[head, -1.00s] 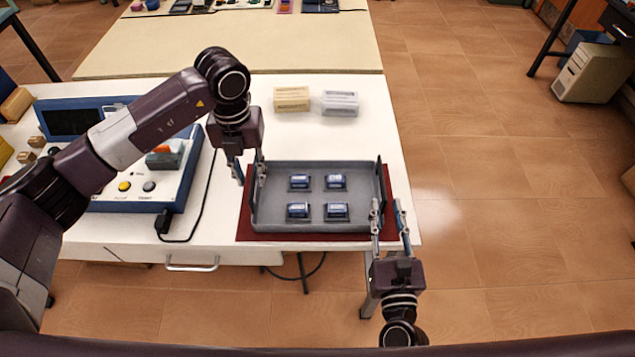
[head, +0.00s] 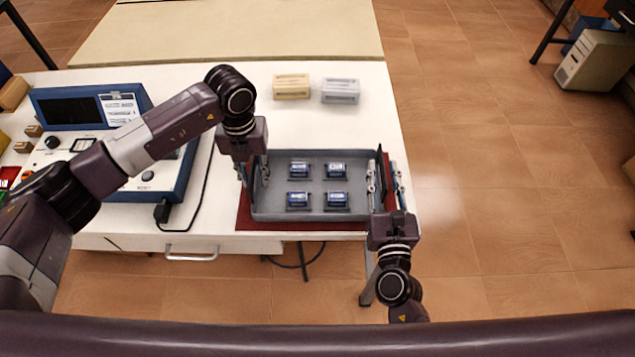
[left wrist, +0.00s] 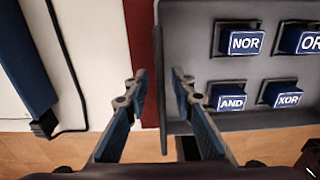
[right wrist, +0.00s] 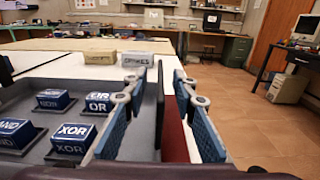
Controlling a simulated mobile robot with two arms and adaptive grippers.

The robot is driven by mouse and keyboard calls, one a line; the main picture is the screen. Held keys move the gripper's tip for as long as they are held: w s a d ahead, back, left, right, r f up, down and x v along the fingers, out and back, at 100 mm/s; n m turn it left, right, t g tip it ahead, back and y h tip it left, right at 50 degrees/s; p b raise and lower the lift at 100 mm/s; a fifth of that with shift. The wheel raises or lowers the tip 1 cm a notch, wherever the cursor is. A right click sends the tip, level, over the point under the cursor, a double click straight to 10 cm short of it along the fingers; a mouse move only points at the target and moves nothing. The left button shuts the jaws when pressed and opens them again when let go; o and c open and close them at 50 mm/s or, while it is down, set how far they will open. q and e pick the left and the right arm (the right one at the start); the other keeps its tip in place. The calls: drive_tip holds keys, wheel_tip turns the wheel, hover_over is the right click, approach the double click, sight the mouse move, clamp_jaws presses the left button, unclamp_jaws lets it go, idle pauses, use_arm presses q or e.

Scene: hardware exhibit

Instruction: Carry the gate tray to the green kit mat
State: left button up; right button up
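The gate tray (head: 318,215) is a grey, shallow tray with upright side walls, lying on a dark red mat (head: 243,217) at the table's front right. It holds several blue blocks; the left wrist view shows the labels NOR (left wrist: 246,42), OR, AND and XOR. My left gripper (head: 253,172) is open at the tray's left wall (left wrist: 158,75), one finger on each side. My right gripper (head: 384,172) is open, with the right wall (right wrist: 158,115) between its fingers. Gaps show beside both walls. No green kit mat is visible.
A blue-framed console (head: 180,180) with a black cable stands left of the tray. A beige box (head: 291,87) and a grey box (head: 340,91) stand behind it. A beige table (head: 230,32) adjoins at the back. Open tiled floor (head: 490,200) lies to the right.

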use_arm(q)
drive_tip(key=shift+f, duration=0.75)
use_arm(e)
drive_tip(key=shift+w, duration=0.75)
use_arm(q)
drive_tip(key=shift+c, duration=0.4)
use_arm(e)
drive_tip(key=shift+c, duration=0.4)
use_arm(q)
clamp_jaws()
use_arm(e)
clamp_jaws()
use_arm(q)
drive_tip(key=shift+r, duration=0.1)
use_arm(e)
drive_tip(key=shift+r, duration=0.1)
